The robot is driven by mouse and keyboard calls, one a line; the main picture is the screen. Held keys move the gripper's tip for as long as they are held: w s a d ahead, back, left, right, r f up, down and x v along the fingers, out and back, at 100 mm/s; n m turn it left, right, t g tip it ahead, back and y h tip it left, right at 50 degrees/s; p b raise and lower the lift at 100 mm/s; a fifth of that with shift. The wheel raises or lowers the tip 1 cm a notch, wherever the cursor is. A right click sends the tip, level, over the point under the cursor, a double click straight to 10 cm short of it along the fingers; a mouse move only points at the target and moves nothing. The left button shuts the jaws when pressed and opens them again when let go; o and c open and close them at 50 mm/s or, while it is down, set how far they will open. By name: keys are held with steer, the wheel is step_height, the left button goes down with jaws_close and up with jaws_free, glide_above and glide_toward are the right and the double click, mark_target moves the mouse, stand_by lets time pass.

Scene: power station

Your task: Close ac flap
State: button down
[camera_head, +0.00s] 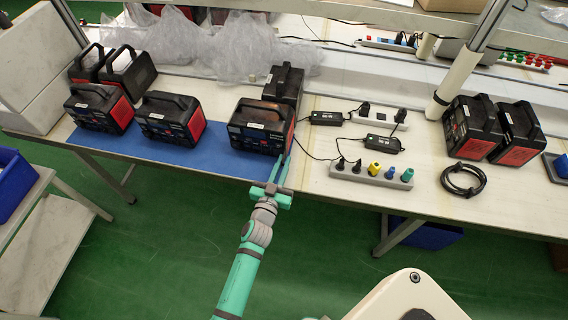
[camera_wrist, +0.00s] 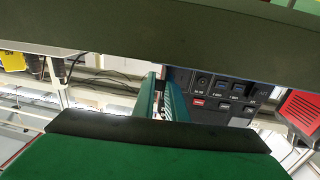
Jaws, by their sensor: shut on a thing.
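The black-and-red power station (camera_head: 256,127) with a top handle stands on the blue mat at the front edge of the table. My gripper (camera_head: 281,172) reaches up to the lower right of its front. In the wrist view the two green fingers (camera_wrist: 162,98) are close together at the left end of the dark front panel (camera_wrist: 222,88), which carries sockets and switches. My gripper is shut on a thin part there, apparently the ac flap. The flap itself is too small and too hidden by the fingers to make out, so its angle cannot be told.
Another power station (camera_head: 285,84) stands close behind. Several more stand at the left and right of the table (camera_head: 330,190). Right of my gripper are a power strip with colored plugs (camera_head: 372,175), black adapters (camera_head: 379,143) and a coiled cable (camera_head: 463,180). Plastic wrap (camera_head: 215,45) lies behind.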

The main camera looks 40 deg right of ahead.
steer(key=shift+w+a+f+m+g+h, duration=0.2)
steer(key=shift+m+g+h, duration=0.35)
steer(key=shift+m+g, duration=0.7)
steer(key=shift+w+a+r+m+g+h, duration=0.2)
steer(key=shift+m+g+h, duration=0.45)
steer(key=shift+g, duration=1.05)
steer(key=shift+w+a+f+m+g+h, duration=0.15)
steer(key=shift+w+m+g+h, duration=0.2)
steer(key=shift+m+g, duration=0.95)
steer(key=shift+g, duration=0.45)
steer(key=c, duration=1.9)
jaws_free()
steer(key=shift+o, duration=0.3)
steer(key=shift+w+a+r, duration=0.1)
steer(key=shift+w+r, duration=0.1)
steer(key=shift+w, duration=0.1)
steer(key=shift+s+n+t, duration=0.1)
steer(key=shift+n+t, duration=0.2)
steer(key=shift+t, duration=0.1)
